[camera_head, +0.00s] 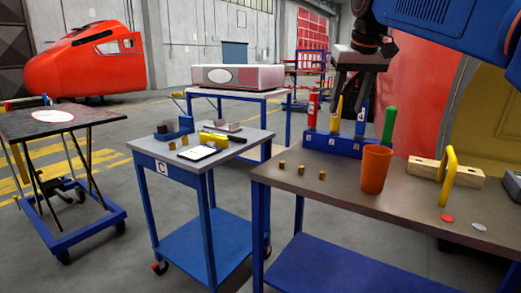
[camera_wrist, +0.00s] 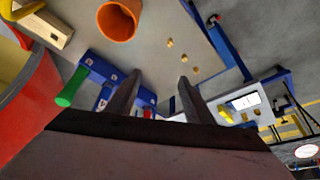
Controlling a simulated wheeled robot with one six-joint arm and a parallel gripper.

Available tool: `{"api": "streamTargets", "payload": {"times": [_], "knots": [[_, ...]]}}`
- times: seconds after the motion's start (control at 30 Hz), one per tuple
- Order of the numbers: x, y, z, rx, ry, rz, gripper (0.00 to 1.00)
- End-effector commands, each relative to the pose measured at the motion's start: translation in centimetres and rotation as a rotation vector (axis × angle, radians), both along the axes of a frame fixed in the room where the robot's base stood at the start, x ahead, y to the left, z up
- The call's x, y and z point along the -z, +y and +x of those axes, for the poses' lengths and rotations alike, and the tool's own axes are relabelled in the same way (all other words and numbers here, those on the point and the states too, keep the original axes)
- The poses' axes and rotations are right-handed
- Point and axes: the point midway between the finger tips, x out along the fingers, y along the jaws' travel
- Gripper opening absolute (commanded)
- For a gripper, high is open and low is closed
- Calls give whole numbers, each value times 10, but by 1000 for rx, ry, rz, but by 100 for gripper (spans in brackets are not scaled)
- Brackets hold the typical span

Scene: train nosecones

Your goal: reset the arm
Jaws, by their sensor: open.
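My gripper (camera_head: 350,90) hangs from my blue arm at the upper right of the head view, above the back of the right-hand workbench. In the wrist view its two fingers (camera_wrist: 158,92) stand apart with nothing held between them. Below it is a blue rack (camera_head: 335,146) holding red, yellow, blue and green handled tools; the rack also shows in the wrist view (camera_wrist: 92,68), partly hidden behind a finger. I cannot tell whether the fingers touch any handle.
An orange cup (camera_head: 374,170), a wooden block (camera_head: 443,172) with a yellow handle (camera_head: 447,178) and several small brass pieces are on the workbench (camera_head: 310,195). Cart C (camera_head: 182,150) stands left of it. A dark-topped lift table (camera_head: 60,122) is at far left. Open floor lies between.

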Motion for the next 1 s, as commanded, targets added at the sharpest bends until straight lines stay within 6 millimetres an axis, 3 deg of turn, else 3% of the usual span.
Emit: {"api": "streamTargets", "payload": {"times": [0.23,0.37,0.67,1.0], "knots": [[27,-10,-35,8,-3,0,48],[52,-18,-63,15,-4,0,48],[146,-38,-152,35,-10,-1,48],[275,-53,-254,61,-17,0,48]]}}
